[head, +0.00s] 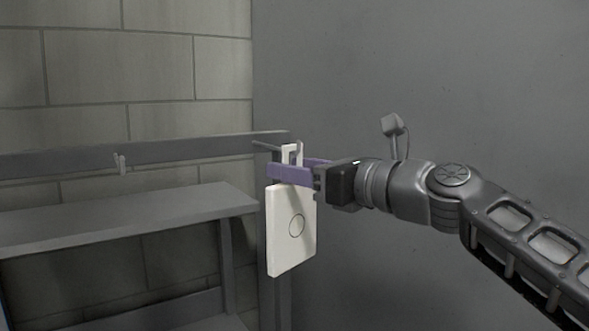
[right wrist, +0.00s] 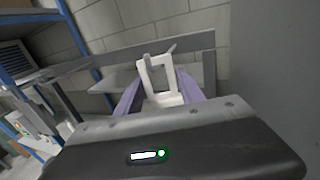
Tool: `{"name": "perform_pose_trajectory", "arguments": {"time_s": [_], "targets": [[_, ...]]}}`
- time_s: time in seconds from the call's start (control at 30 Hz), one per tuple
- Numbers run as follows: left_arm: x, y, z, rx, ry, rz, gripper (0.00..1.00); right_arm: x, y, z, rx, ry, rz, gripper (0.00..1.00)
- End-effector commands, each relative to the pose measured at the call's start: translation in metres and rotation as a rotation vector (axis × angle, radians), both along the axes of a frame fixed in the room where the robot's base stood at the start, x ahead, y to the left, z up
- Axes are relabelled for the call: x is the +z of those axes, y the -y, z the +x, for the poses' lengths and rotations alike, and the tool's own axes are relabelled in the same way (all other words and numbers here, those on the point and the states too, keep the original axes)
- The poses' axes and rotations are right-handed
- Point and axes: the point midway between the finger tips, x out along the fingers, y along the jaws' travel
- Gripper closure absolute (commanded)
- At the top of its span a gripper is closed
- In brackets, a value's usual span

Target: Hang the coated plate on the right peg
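The coated plate (head: 291,232) is a white slab with a ring mark on its face, hanging upright below my right gripper (head: 292,172). Its white hook-shaped hanger (head: 291,152) rises above the purple fingers. In the right wrist view the hanger (right wrist: 143,78) stands between the fingers, which are shut on its base. The right peg (head: 264,146) is a thin grey rod at the right end of the rail, close to the hanger. In the right wrist view, a grey rod (right wrist: 172,48) shows by the hanger's top; I cannot tell whether it is inside the opening. My left gripper is out of view.
A grey rail (head: 70,160) runs along the block wall, with another peg (head: 120,163) on its left part. A grey shelf (head: 120,218) lies below it. A plain grey wall (head: 430,70) stands at the right. Blue shelving (right wrist: 85,48) shows at the left in the right wrist view.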

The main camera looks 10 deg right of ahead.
Motion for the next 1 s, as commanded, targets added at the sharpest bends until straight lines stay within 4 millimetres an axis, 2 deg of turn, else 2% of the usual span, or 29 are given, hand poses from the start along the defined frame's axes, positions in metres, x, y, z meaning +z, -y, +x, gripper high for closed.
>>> {"name": "perform_pose_trajectory", "arguments": {"time_s": [0.03,0.23,0.57,0.67,1.0], "targets": [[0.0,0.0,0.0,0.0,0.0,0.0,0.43,0.0,0.0,0.0,0.0,0.0,0.0,0.5],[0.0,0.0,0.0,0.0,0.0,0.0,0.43,0.0,0.0,0.0,0.0,-0.001,-0.001,0.35],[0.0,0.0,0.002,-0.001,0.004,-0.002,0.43,-0.001,0.002,-0.002,0.0,-0.001,-0.001,0.35],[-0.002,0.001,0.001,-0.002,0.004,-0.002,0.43,-0.001,0.008,-0.009,-0.001,0.001,-0.001,0.35],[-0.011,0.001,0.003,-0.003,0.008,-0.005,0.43,-0.002,0.042,-0.051,-0.002,0.001,0.001,0.35]]}}
